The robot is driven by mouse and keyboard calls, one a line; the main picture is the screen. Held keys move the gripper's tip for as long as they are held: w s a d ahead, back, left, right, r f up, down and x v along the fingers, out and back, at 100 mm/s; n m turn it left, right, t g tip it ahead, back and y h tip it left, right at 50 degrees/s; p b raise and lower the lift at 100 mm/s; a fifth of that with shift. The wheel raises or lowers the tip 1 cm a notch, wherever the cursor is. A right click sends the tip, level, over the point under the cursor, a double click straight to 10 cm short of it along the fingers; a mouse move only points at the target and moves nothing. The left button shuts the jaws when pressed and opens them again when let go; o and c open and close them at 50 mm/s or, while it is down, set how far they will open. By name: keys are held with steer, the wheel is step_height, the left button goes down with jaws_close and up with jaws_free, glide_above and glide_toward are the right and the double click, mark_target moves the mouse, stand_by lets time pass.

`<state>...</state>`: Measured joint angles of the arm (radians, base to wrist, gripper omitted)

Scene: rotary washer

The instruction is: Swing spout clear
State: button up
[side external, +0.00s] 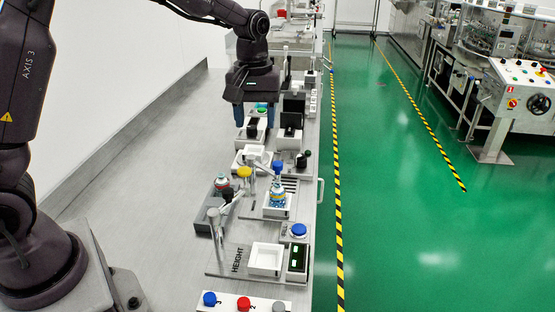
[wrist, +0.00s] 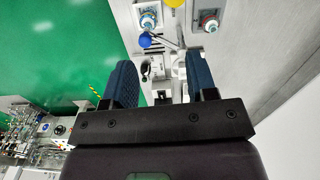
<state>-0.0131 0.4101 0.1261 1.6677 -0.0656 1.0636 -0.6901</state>
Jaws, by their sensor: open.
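The spout (wrist: 162,42) appears in the wrist view as a thin metal arm with a blue ball (wrist: 145,40) at its left end. In the side view a blue ball (side external: 277,166) sits at the spout's end, just above a bottle (side external: 277,188). That bottle stands upright in a white tray (side external: 276,212); it also shows in the wrist view (wrist: 147,20). My gripper (side external: 255,113) points down with its blue fingers apart and nothing between them, farther back along the bench than the spout. In the wrist view my gripper (wrist: 162,82) has the ball ahead of its fingertips.
A yellow knob (side external: 244,172) stands left of the ball. A second bottle (side external: 222,182) stands in a grey tray (side external: 203,222). The bench's left side (side external: 140,190) is bare.

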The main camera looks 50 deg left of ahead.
mark_target(278, 163)
steer(key=w+a+n, duration=0.1)
steer(key=w+n, duration=0.5)
steer(key=n, duration=0.2)
step_height(278, 163, down, 13)
steer(key=shift+w+f, duration=0.15)
jaws_close()
